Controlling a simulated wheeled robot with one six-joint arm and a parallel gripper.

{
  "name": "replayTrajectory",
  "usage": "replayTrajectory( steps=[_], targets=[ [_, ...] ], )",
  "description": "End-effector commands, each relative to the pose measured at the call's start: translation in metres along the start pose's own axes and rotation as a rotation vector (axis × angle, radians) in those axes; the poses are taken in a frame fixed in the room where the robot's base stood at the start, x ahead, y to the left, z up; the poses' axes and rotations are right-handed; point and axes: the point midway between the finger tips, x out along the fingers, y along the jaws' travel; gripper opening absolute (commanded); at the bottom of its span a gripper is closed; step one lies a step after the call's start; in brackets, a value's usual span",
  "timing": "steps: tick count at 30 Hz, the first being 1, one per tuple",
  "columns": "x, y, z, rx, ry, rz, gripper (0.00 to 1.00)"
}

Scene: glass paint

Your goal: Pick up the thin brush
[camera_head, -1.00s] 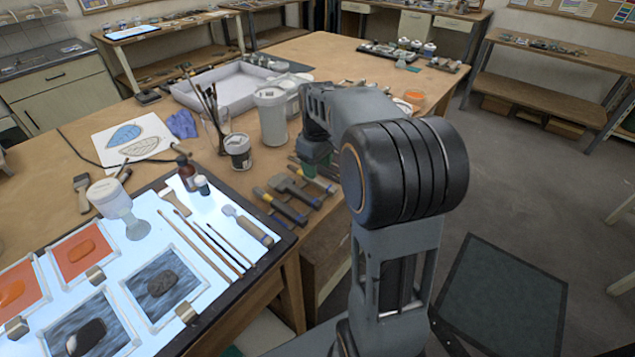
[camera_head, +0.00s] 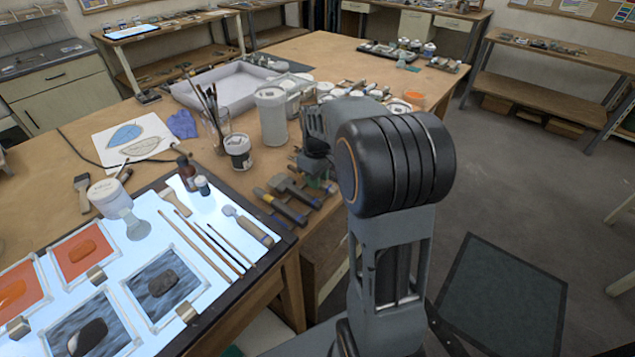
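Three slim brushes lie side by side on the lit white panel (camera_head: 150,215) at the left. The rightmost brush (camera_head: 231,244) looks the thinnest and shortest, next to a wooden-handled tool (camera_head: 247,226). My gripper (camera_head: 318,184) hangs at the right edge of the table, beyond the tools there and well to the right of the brushes. It is small and partly hidden by my arm, so its fingers cannot be made out. The brushes lie apart from it.
Dark-handled tools (camera_head: 282,206) lie between the panel and my gripper. Framed glass pieces (camera_head: 165,287) lie on the panel's near part.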

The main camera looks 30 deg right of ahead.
Motion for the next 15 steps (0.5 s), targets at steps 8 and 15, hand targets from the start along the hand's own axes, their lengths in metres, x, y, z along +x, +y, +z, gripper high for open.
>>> replayTrajectory(
  steps=[8, 15],
  targets=[
    [-0.0002, 0.0, 0.0, 0.0, 0.0, 0.0, 0.0],
    [-0.001, 0.0001, -0.0001, 0.0, 0.001, 0.0, 0.0]
  ],
)
